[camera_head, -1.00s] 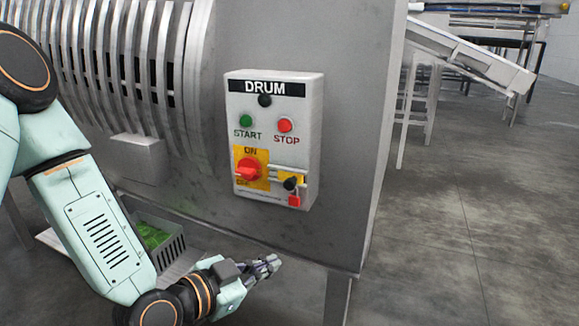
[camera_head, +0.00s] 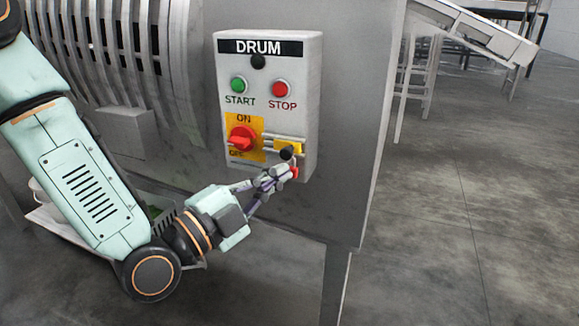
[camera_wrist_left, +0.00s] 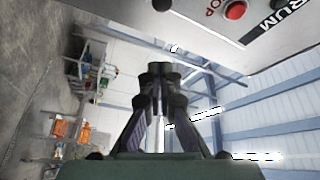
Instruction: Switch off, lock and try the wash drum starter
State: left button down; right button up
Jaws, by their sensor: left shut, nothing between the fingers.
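The grey drum starter box (camera_head: 305,103) is fixed to the metal machine side. It has a dark lamp (camera_head: 258,62), a green START button (camera_head: 239,85) and a red STOP button (camera_head: 281,89). Below sits a red rotary switch (camera_head: 241,138) on a yellow ON/OFF plate; its exact angle is unclear. Right of it is a yellow slide piece with a black knob (camera_head: 287,153). A red piece (camera_head: 295,173) low on the box is partly hidden by my left gripper (camera_head: 283,176), which is shut and empty just below the knob. In the left wrist view, its fingers (camera_wrist_left: 161,75) are together, with the STOP button (camera_wrist_left: 235,9) above right.
The slotted drum housing (camera_head: 183,80) stands left of the box. A machine leg (camera_head: 335,285) is below, and a sloped conveyor (camera_head: 480,31) stands far right. The floor on the right is clear.

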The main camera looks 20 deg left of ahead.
aim_at(289, 157)
pick_arm(q)
jog(key=w+b, duration=0.4)
jog(key=w, duration=0.4)
jog(key=shift+f, duration=0.15)
jog(key=shift+a, duration=0.15)
dwell(0.9)
jog(key=shift+s+a, duration=0.1)
jog(key=shift+s, duration=0.05)
dwell(0.4)
